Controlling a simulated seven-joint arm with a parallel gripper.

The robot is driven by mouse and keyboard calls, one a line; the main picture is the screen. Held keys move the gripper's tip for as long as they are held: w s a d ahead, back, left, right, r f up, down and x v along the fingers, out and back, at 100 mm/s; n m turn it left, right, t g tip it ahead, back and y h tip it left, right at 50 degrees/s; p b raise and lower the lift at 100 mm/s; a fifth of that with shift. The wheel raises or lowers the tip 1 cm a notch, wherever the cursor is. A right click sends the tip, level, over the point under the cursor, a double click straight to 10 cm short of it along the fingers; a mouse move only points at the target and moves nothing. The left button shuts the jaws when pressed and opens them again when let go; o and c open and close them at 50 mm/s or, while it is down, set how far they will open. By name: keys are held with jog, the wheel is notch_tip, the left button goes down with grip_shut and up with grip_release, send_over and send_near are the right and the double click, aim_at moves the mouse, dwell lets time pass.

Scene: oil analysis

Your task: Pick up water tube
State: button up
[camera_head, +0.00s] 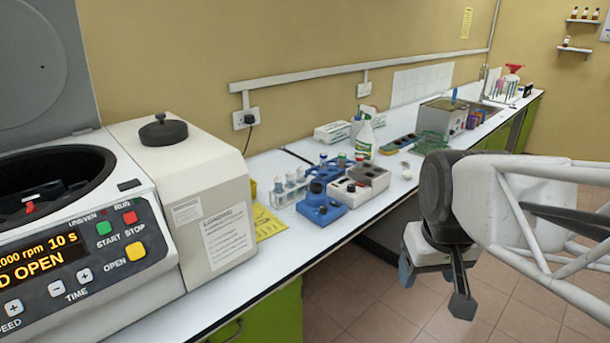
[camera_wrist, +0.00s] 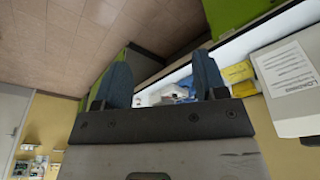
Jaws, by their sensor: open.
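Several small tubes with pale and blue caps stand upright in a rack (camera_head: 290,190) on the bench, left of the blue device. I cannot tell which of them is the water tube. My gripper (camera_head: 433,288) hangs in front of the bench at the right, over the floor, well apart from the tubes. Its two fingers are spread with nothing between them. In the wrist view my gripper (camera_wrist: 160,75) also shows spread blue-grey fingers. The bench and some blurred blue and yellow items lie beyond them, and no tube can be made out there.
A centrifuge (camera_head: 150,255) with its lid up and a beige machine (camera_head: 208,195) stand at the left. A blue device (camera_head: 320,209) and a grey block (camera_head: 370,174) stand beside the rack. Open floor lies before the bench.

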jog(key=w+a+r+n, duration=0.2)
jog(key=w+r+n, duration=0.1)
jog(key=w, duration=0.7)
jog(key=w+a+r+n, duration=0.1)
jog(key=w+r+n, duration=0.15)
jog(key=w, duration=0.75)
jog(key=n+g, duration=0.2)
jog(key=n, duration=1.1)
send_over(300, 167)
jog(key=f, duration=1.6)
jog(key=shift+s+d+f, duration=0.1)
jog(key=shift+s+d, duration=0.15)
jog(key=shift+w+a+f, duration=0.1)
jog(key=shift+w+a, duration=0.05)
jog(key=shift+f, duration=0.15)
jog(key=shift+f, duration=1.2)
jog(key=shift+f, duration=0.1)
jog(key=shift+f, duration=2.45)
